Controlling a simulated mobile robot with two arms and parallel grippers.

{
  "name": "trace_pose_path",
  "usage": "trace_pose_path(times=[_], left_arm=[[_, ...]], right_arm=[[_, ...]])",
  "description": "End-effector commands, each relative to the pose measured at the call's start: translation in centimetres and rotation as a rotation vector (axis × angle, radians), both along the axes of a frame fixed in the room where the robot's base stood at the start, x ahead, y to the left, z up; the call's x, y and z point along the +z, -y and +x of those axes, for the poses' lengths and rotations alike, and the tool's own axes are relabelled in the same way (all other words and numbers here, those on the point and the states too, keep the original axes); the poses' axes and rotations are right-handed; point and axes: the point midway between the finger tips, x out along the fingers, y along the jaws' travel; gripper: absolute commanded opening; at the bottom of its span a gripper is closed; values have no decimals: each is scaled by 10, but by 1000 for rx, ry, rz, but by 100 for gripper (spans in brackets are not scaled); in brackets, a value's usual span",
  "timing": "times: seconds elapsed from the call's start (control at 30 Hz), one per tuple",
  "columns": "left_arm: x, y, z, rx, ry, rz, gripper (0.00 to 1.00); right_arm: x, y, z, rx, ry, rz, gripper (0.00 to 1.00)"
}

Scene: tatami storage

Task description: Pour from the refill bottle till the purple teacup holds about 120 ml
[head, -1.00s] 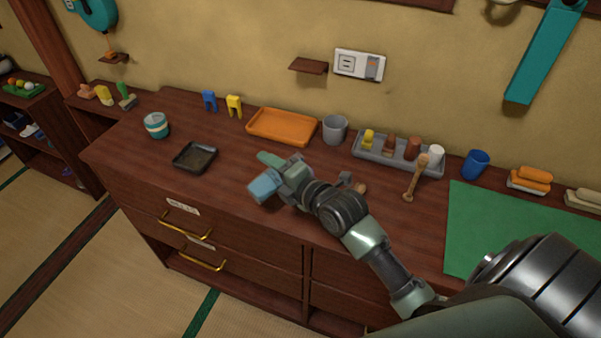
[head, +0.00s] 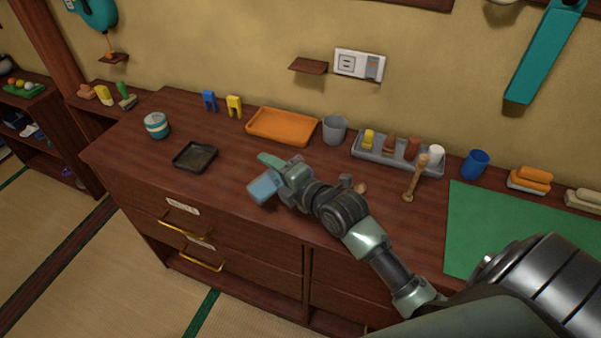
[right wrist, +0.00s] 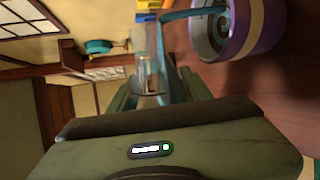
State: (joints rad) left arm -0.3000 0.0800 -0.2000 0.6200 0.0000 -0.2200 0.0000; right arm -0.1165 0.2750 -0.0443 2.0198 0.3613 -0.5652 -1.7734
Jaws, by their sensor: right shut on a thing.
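My right gripper (head: 282,183) is low over the counter's front half, shut on a pale blue see-through bottle (head: 264,188), which I take for the refill bottle. The bottle is tipped over to the left. The right wrist view shows clear and blue bottle parts (right wrist: 150,76) between the green fingers. The purple teacup (right wrist: 258,30), with white and yellow bands and a bluish inside, is close beside the gripper there. A blue strip reaches the cup's mouth; I cannot tell if it is liquid. I cannot make out the cup in the head view, nor its liquid level.
A dark square tray (head: 194,158) and a teal-banded pot (head: 157,125) stand to the left. Behind are an orange tray (head: 282,127), a grey cup (head: 334,130) and a grey rack (head: 398,155).

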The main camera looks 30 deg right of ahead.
Motion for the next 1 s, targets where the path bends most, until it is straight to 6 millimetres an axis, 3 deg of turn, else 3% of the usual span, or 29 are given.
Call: trace_pose_path(times=[1.0], left_arm=[[0, 0, 0, 0, 0, 0, 52]], right_arm=[[-2, 0, 0, 0, -3, 26, 0]])
